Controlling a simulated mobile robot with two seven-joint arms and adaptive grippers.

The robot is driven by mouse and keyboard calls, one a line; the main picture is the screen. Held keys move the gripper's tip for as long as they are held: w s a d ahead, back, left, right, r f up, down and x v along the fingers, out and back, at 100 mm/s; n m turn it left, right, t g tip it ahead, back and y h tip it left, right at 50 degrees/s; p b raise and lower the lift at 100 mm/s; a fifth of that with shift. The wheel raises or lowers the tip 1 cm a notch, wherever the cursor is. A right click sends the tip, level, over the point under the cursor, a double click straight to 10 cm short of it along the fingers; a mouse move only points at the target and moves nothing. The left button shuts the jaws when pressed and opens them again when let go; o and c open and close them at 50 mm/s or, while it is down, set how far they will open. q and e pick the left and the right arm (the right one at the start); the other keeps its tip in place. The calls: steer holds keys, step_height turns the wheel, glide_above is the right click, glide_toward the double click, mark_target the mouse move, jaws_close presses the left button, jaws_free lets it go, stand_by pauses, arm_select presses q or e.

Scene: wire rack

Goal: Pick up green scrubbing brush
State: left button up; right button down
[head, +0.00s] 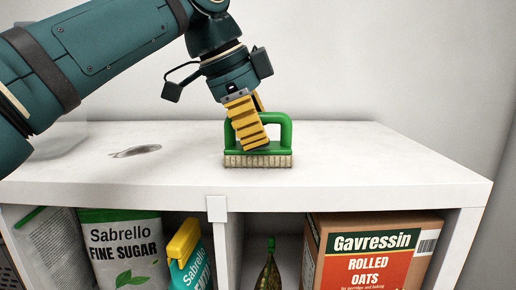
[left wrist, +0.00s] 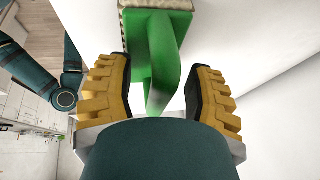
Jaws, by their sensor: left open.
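The green scrubbing brush (head: 281,133) stands upright on the white shelf top, pale bristles down and its loop handle up. My left gripper (head: 256,143) comes down over the brush, with its yellow fingers in front of and behind the handle in the head view. In the left wrist view the brush (left wrist: 163,60) reaches down between the two open fingers (left wrist: 160,95), with a gap visible on each side of the handle. The handle is partly hidden by a finger in the head view. My right gripper is not in view.
The white shelf top (head: 350,160) is mostly clear around the brush. A dark oval mark (head: 136,151) and a transparent container (head: 60,141) are at left. Below are a sugar bag (head: 122,245), a yellow-capped pack (head: 188,258) and a rolled oats box (head: 370,250).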

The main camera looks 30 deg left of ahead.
arm_select(q)
jaws_close()
step_height(320, 180, up, 10)
steer(key=p, duration=0.4)
steer(key=shift+p, duration=0.3)
stand_by(0.4)
